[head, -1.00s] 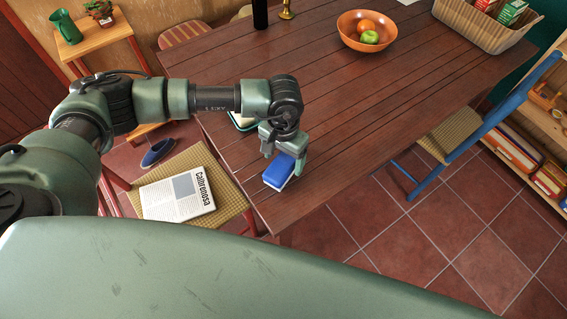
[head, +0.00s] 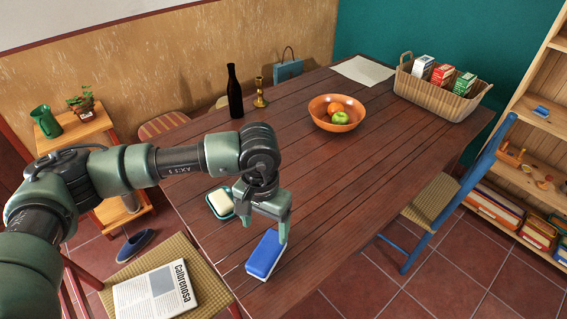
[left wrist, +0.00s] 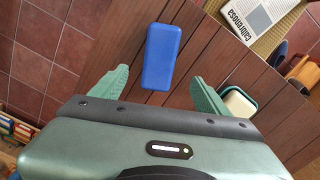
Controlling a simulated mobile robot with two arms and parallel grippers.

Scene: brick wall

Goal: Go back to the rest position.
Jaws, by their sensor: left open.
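My left gripper (head: 264,222) is open and empty above the table (head: 330,185), just behind a blue block with a white underside (head: 266,254). The block lies flat on the tabletop near its front left corner. In the left wrist view the open fingers (left wrist: 160,78) point toward the blue block (left wrist: 161,57), which lies beyond the gap between them. My right gripper is in neither current view.
A teal dish with a white bar (head: 220,203) sits close behind my left gripper. A fruit bowl (head: 336,112), dark bottle (head: 234,92), brass candlestick (head: 260,93) and basket (head: 440,92) stand farther back. Chairs flank the table, one holding a newspaper (head: 155,293).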

